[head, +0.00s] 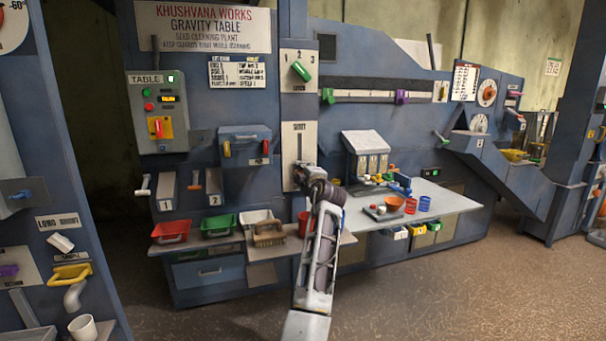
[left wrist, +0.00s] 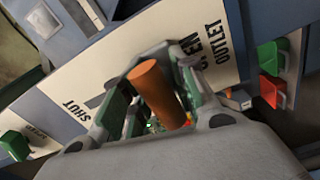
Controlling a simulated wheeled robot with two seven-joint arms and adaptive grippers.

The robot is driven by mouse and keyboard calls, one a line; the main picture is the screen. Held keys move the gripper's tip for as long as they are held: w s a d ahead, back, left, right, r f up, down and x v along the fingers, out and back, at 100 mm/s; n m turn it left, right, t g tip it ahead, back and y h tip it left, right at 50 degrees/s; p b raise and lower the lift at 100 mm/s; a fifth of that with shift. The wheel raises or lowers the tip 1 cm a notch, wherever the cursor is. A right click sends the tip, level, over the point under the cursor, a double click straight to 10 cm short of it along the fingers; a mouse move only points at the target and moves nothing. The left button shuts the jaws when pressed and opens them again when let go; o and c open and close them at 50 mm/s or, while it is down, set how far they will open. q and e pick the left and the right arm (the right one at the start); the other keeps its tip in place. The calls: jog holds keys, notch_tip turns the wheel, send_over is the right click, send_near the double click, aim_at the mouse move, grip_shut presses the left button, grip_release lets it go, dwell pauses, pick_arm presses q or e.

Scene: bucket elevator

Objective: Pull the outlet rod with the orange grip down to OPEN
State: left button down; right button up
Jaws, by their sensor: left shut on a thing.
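The orange grip (left wrist: 158,92) of the outlet rod stands between the fingers of my left gripper (head: 303,174) in the left wrist view. My left gripper is shut on it. In the head view the gripper covers the grip, at the lower part of the pale outlet plate (head: 299,140) with its dark upright slot. In the left wrist view the plate shows SHUT at the left and OPEN and OUTLET at the right. The gripper is beside OPEN and partly covers that word. My right gripper is not in view.
Above the plate is a 1-2-3 selector with a green handle (head: 301,71). Below, a red tray (head: 171,231), a green tray (head: 219,224) and a brush (head: 268,233) sit on a shelf. A worktable (head: 446,204) with small items extends right. The floor in front is clear.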

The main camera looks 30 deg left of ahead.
pick_arm(q)
jog(key=shift+f, duration=0.55)
jog(key=c, duration=1.4)
grip_release()
jog(key=shift+d, duration=0.1)
jog(key=shift+c, duration=0.2)
jog(key=shift+o, duration=0.8)
jog(key=shift+r, duration=0.15)
jog(key=shift+r, duration=0.1)
jog(key=shift+s+d, duration=0.15)
jog(key=v, duration=0.7)
